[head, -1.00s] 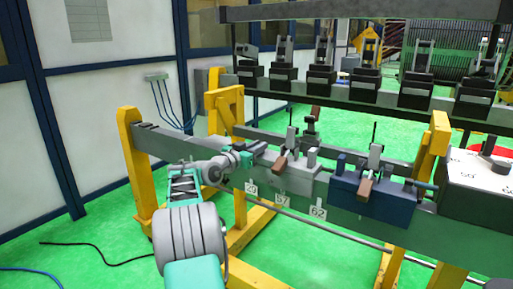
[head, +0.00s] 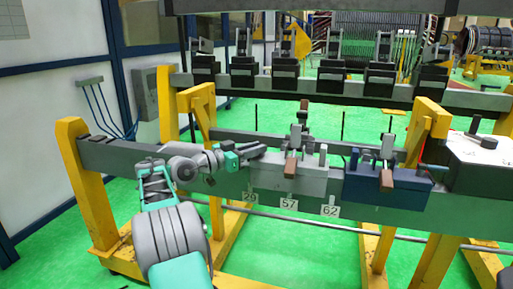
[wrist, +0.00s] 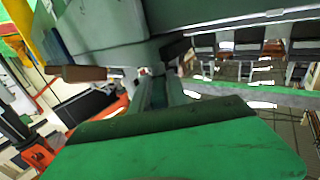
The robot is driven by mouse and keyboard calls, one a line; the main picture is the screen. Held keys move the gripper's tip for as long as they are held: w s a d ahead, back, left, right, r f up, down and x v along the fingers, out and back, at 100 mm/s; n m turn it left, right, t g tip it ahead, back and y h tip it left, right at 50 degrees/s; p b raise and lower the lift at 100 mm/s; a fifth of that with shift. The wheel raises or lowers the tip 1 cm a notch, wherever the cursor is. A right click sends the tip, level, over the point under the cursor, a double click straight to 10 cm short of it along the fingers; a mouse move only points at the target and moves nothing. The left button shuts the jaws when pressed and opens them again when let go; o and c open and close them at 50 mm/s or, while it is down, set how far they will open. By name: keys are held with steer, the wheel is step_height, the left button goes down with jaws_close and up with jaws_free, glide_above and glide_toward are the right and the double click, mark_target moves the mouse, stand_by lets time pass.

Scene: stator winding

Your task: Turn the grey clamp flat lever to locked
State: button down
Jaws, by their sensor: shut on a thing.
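The grey clamp (head: 308,180) sits on the long grey beam, with a brown-tipped handle (head: 290,167) hanging at its front. A dark grey flat lever (head: 254,151) sticks out from its left end. My gripper (head: 236,157) is at that left end, its teal fingers shut on the flat lever. The fingers hide part of the lever, and its exact angle is hard to tell. In the wrist view a large green finger (wrist: 185,150) fills the bottom, and a narrow grey-green piece (wrist: 155,92) runs up from it.
A blue clamp (head: 385,190) with a brown handle stands close on the right. Yellow posts (head: 85,180) frame the beam. A white-topped box (head: 482,152) stands at far right. Black clamps line the rear rail.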

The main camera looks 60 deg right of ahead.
steer(key=shift+w, duration=0.2)
steer(key=c, duration=1.4)
jaws_free()
steer(key=shift+s, duration=0.1)
steer(key=shift+o, duration=0.2)
